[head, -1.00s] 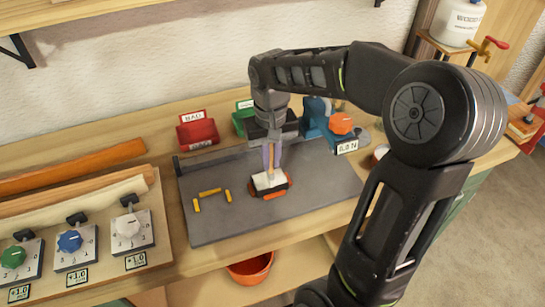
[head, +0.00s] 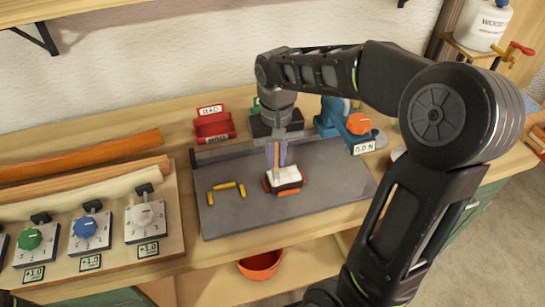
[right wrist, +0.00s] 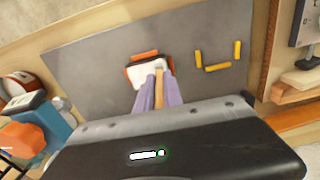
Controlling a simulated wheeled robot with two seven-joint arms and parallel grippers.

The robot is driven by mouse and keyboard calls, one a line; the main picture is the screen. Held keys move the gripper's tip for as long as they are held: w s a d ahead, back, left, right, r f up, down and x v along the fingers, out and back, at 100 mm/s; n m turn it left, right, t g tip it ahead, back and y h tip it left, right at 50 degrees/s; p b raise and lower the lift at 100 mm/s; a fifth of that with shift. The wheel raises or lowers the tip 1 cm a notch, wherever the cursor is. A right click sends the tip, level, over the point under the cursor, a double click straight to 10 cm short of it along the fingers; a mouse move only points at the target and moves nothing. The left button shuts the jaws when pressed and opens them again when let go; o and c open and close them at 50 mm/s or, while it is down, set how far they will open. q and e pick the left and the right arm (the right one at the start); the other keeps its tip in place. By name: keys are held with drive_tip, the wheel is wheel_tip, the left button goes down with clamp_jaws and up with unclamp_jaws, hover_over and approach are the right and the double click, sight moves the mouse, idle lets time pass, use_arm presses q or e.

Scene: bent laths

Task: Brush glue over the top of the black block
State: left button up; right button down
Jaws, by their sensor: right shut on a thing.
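The black block (head: 269,184) lies on the grey mat (head: 232,216), between orange pieces, with a white layer (head: 284,176) over most of its top. My right gripper (head: 277,163) is over the block's back-left part and is shut on a brush with a wooden handle (right wrist: 159,88). The brush's lower end meets the white top in the right wrist view; its bristles are too small to make out. The block also shows in the right wrist view (right wrist: 129,68), just beyond the fingers. My left gripper is not in view.
Several yellow pieces (head: 229,185) lie on the mat left of the block. A blue device with an orange knob (head: 358,123) stands at the back right, a red bin (head: 213,125) at the back. Dials (head: 90,230) stand at the left.

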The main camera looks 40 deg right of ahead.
drive_tip(key=shift+s+d, duration=0.25)
drive_tip(key=shift+d, duration=0.45)
drive_tip(key=shift+s+d, duration=0.25)
drive_tip(key=shift+d, duration=0.45)
drive_tip(key=shift+d, duration=0.1)
drive_tip(key=shift+s+d+f, duration=0.1)
drive_tip(key=shift+s+d, duration=0.25)
drive_tip(key=shift+d, duration=0.5)
drive_tip(key=shift+s+d+f, duration=0.1)
drive_tip(key=shift+s+d, duration=0.2)
drive_tip(key=shift+d, duration=0.55)
drive_tip(key=shift+r, duration=0.1)
drive_tip(key=shift+r+p, duration=2.5)
drive_tip(key=shift+r, duration=0.5)
